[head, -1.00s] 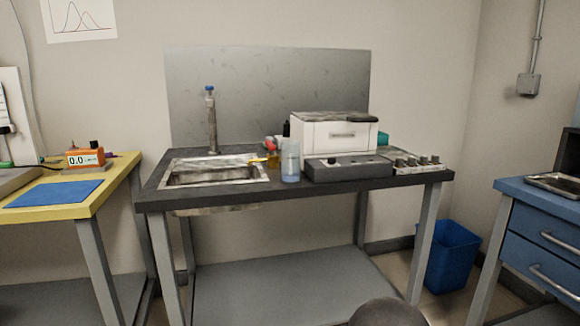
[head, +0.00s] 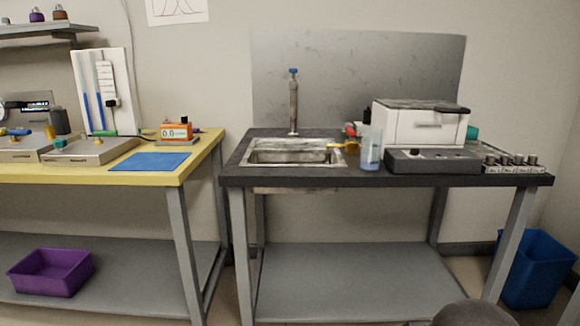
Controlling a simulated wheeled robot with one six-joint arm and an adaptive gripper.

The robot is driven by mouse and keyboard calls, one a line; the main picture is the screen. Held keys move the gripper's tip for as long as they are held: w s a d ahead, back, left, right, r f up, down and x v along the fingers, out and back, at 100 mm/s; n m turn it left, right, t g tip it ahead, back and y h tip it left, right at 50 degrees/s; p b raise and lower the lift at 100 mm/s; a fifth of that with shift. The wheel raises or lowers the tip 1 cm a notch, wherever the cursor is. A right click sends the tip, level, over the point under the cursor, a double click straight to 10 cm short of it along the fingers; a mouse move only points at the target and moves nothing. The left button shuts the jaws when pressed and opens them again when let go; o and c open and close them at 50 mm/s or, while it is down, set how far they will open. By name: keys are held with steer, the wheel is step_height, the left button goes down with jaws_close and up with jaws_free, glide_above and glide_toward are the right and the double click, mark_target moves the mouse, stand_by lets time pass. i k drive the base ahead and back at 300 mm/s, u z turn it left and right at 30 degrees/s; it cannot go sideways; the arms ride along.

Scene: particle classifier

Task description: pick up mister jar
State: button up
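No thing in view is labelled as the mister jar. A clear jar with pale blue contents (head: 370,150) stands upright near the front of the dark sink bench, between the sink and the grey control box. I cannot tell for certain that it is the mister jar. Small brown and purple jars (head: 60,13) stand on the wall shelf at the upper left. My gripper is not in view. A dark rounded shape at the bottom edge may be part of my arm.
The dark bench (head: 240,172) holds a sink (head: 295,152), a yellow-handled item (head: 345,147), a white box machine (head: 420,125) and a grey control box (head: 432,161). A yellow bench (head: 85,177) stands left, with a purple bin (head: 52,272) below. A blue bin (head: 537,268) stands right.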

mark_target(370, 160)
steer(key=k, duration=0.55)
steer(key=u, duration=0.7)
steer(key=i, duration=1.3)
steer(key=z, duration=0.75)
